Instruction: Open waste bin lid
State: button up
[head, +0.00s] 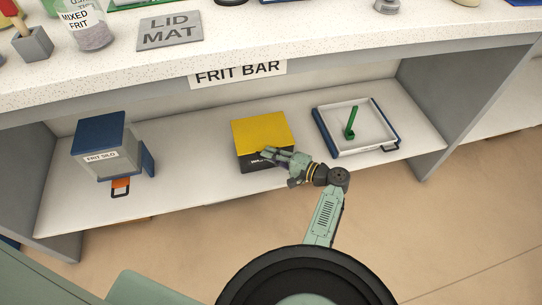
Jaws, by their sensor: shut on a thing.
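The waste bin (247,163) is a dark box on the lower shelf, its front label partly hidden behind my gripper. Its yellow lid (260,130) lies flat over the top and looks closed. My gripper (268,153) reaches in from the right to the lid's front edge. Its fingers are shut at that edge, on the lid. The exact hold is small and partly hidden by the gripper itself.
A blue-topped frit silo (98,140) with an orange part stands left on the shelf (195,170). A white tray (378,138) with a green tool (351,122) lies to the right. The worktop (330,35) overhangs behind, bearing a lid mat (168,31) and a mixed frit jar (90,30).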

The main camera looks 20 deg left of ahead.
jog(key=shift+s+d+f, duration=0.1)
jog(key=shift+f, duration=0.2)
grip_shut()
jog(key=shift+r, duration=0.1)
